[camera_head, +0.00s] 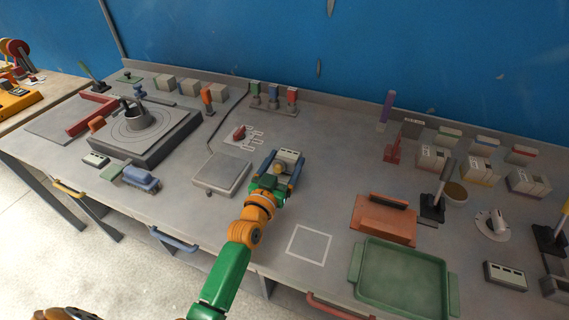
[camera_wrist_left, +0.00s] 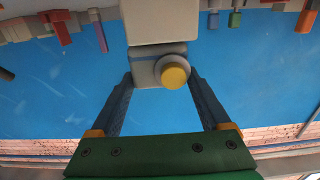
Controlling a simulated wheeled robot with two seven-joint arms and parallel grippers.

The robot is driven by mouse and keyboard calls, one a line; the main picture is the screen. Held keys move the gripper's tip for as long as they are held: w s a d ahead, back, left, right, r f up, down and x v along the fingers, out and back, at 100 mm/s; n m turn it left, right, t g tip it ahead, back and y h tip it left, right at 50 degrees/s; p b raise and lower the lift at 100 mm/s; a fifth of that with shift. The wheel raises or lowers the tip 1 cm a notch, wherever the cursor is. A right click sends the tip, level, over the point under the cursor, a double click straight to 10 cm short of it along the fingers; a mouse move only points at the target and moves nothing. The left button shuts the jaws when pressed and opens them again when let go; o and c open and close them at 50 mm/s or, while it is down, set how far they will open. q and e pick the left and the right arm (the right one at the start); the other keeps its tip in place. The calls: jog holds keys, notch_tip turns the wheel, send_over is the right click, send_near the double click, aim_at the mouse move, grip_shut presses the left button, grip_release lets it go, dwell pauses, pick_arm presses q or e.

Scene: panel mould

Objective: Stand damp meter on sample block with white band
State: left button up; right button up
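My left gripper (camera_head: 277,172) is over the middle of the bench, shut on a pale grey device, which looks like the damp meter (camera_head: 288,157). In the left wrist view the meter (camera_wrist_left: 158,50) sits between the two fingers, with a round yellow knob (camera_wrist_left: 174,75) facing the camera. Several pale sample blocks stand at the right: a leftmost one (camera_head: 432,158), one with a yellowish band (camera_head: 480,171) and one with a purplish band (camera_head: 528,182). The leftmost block's band looks pale, but its colour is too small to be sure. My right gripper is not in view.
A grey plate (camera_head: 221,187) lies just left of the gripper. An orange-brown holder (camera_head: 384,226), a green tray (camera_head: 358,262) and a dark-based stand (camera_head: 432,209) lie to the right. A white square outline (camera_head: 309,229) on the bench is empty.

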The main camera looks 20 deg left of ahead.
pick_arm(q)
jog(key=shift+o, duration=1)
jog(key=shift+s+r, duration=0.1)
jog(key=shift+s+d+r, duration=0.1)
jog(key=shift+s+r, duration=0.05)
jog(key=shift+s, duration=0.05)
jog(key=s, duration=1.1)
jog(key=shift+s+a, duration=0.25)
jog(key=shift+s, duration=0.15)
